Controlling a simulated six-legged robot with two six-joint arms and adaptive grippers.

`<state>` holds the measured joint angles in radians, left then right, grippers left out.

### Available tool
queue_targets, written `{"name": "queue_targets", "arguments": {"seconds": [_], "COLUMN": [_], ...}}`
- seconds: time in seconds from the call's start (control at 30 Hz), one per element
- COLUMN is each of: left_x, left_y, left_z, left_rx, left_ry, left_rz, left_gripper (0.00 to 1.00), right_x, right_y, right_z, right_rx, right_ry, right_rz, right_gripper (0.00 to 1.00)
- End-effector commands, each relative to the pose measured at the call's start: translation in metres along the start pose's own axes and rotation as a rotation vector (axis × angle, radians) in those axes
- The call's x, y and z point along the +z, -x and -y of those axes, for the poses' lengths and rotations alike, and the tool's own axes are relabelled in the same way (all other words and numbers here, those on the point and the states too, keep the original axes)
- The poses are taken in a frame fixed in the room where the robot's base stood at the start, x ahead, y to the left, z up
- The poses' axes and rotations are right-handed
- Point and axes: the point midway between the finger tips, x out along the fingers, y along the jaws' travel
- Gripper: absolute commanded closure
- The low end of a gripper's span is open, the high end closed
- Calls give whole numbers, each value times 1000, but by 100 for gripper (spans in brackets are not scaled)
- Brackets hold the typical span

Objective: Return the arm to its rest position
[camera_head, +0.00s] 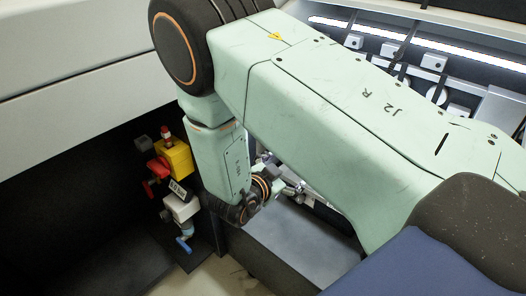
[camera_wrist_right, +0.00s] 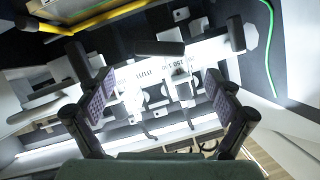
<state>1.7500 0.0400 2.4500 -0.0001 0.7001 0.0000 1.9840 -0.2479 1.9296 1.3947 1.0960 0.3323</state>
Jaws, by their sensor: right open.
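My right arm (camera_head: 330,110), pale green and marked "J2 R", crosses the head view from the lower right and bends down at a dark joint. Its wrist hangs low near the middle, and the right gripper (camera_head: 288,186) is small and partly hidden there behind the arm. In the right wrist view the right gripper (camera_wrist_right: 160,100) shows two purple-padded fingers spread wide, with nothing between them. Beyond the fingers lies a white-lit machine interior (camera_wrist_right: 155,70) with dark brackets. My left gripper is in neither view.
A yellow box (camera_head: 178,158) with red handles and a white valve (camera_head: 181,207) with a blue handle sit left of the wrist. A grey surface (camera_head: 310,240) lies below the gripper. A lit machine bay (camera_head: 430,65) is behind the arm. A green cable (camera_wrist_right: 269,45) hangs at right.

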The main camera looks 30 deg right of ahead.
Motion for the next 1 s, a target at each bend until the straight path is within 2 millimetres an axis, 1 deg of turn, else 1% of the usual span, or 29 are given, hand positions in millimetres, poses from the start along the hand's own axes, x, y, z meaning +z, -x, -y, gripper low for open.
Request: {"name": "queue_targets", "arguments": {"seconds": [0.17,0.37,0.6,0.7,0.8,1.0], "left_x": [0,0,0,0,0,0], "left_y": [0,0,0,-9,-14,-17], "left_z": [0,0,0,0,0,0], "left_rx": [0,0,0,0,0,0], "left_ry": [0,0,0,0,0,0], "left_rz": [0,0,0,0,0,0], "left_gripper": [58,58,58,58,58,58], "right_x": [0,0,0,3,4,3], "right_y": [-13,-40,-75,-76,-76,-76], "right_z": [-1,-2,-2,-2,-2,-1], "right_rx": [4,5,5,-19,-35,-48], "right_ry": [-1,-2,-3,-45,-83,-118], "right_rz": [1,1,-1,-1,0,-1], "right_gripper": [8,8,8,8,8,8]}}
